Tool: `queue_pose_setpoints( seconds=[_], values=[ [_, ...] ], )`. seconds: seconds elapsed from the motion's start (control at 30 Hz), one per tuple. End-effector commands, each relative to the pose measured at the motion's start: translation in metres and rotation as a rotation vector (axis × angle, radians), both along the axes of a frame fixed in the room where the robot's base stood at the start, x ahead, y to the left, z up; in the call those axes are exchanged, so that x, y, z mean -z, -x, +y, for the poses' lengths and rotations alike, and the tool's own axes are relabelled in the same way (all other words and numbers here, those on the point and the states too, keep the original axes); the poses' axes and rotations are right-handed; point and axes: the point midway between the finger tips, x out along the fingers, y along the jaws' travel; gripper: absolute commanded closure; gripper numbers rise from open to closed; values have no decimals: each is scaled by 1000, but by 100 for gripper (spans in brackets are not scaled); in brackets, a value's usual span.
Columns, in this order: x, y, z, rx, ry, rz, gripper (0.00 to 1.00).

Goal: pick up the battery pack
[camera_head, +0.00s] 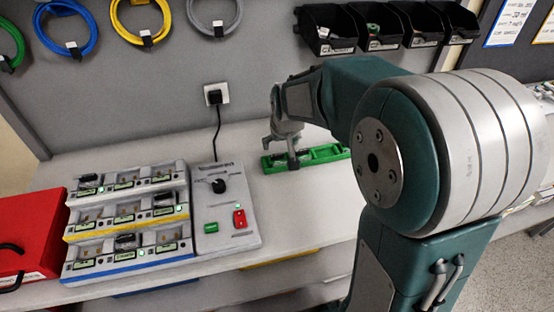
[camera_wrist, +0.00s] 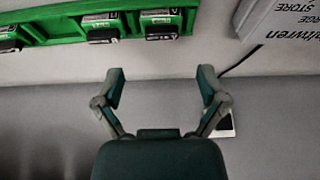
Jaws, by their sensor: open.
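A green tray (camera_head: 328,153) lies on the bench. In the wrist view the tray (camera_wrist: 55,25) runs along the top edge and holds three dark battery packs with white labels: one at the left (camera_wrist: 10,38), one in the middle (camera_wrist: 102,27) and one to its right (camera_wrist: 160,23). I cannot tell which pack the task means. My gripper (camera_wrist: 161,75) is open, with nothing between its fingers. In the head view my gripper (camera_head: 284,147) is over the tray's left part and hides some of it. The gap between fingers and packs is hard to judge.
A rack of bays (camera_head: 125,220), some with dark packs, stands at left beside a grey control box (camera_head: 225,210) with a knob and cable. A red case (camera_head: 25,240) is at far left. Black bins (camera_head: 330,30) hang on the wall.

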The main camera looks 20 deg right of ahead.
Motion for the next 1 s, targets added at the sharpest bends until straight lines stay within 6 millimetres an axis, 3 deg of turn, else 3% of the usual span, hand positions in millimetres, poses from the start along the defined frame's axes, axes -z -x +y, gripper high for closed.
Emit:
queue_pose_setpoints(
  seconds=[0.53, 0.87, 0.97, 1.0],
  values=[
    [65, -22, 3, 0, 0, 2, 9],
    [72, -26, 3, 0, 0, -2, 9],
    [72, -26, 3, 0, 0, -2, 49],
    [72, -26, 3, 0, 0, -2, 66]
  ],
)
